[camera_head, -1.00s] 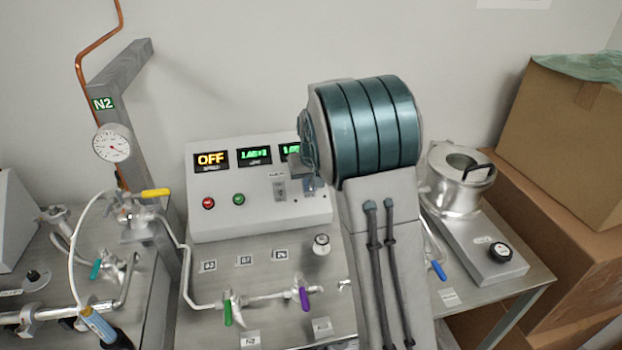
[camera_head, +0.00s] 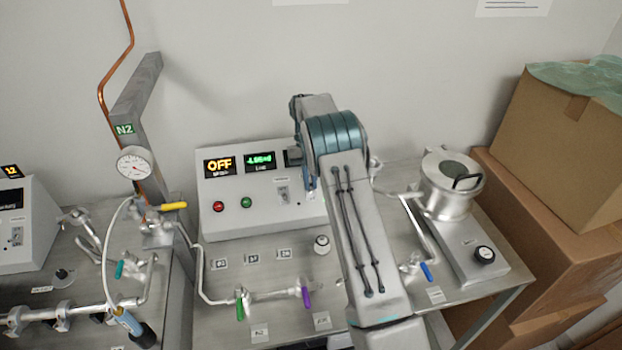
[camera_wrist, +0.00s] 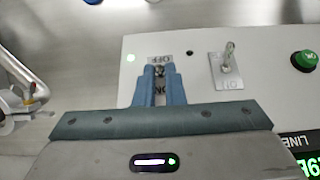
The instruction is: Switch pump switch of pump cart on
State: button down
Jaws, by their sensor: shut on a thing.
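The pump cart's control box (camera_head: 262,213) stands on the metal cart top, and its left display (camera_head: 219,165) reads OFF. In the wrist view my gripper (camera_wrist: 160,78) has its blue fingers closed around the pump switch (camera_wrist: 160,71), a small toggle mostly hidden between them. A plate marked OFF (camera_wrist: 157,61) shows just beyond the fingertips. A second toggle (camera_wrist: 229,52) on its own plate stands free beside them. In the head view my arm covers the right part of the box and most of the gripper.
A red button (camera_head: 218,207) and a green button (camera_head: 246,203) sit on the box front. Valves with green (camera_head: 240,305) and purple (camera_head: 306,297) handles lie in front. A metal vessel (camera_head: 450,184) stands at right, beside cardboard boxes (camera_head: 560,150).

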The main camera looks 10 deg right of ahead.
jog(key=shift+w+g, duration=0.2)
jog(key=shift+g, duration=0.2)
dwell(0.3)
jog(key=c, duration=1.5)
grip_release()
jog(key=shift+r, duration=0.1)
jog(key=shift+w+r+b, duration=0.1)
jog(key=shift+r+b, duration=0.25)
notch_tip(320, 180, up, 3)
jog(key=shift+b, duration=0.75)
jog(key=s+d+r+b, duration=0.1)
jog(key=s+d+r, duration=0.1)
jog(key=d, duration=0.1)
jog(key=s+d+r+b, duration=0.1)
jog(key=s+d+r, duration=0.1)
jog(key=d, duration=0.1)
jog(key=s+d+r+b, duration=0.1)
jog(key=s+d+r, duration=0.1)
jog(key=d+r, duration=0.1)
jog(key=shift+s+d+b, duration=0.1)
jog(key=shift+d+b, duration=0.2)
jog(key=shift+d, duration=0.2)
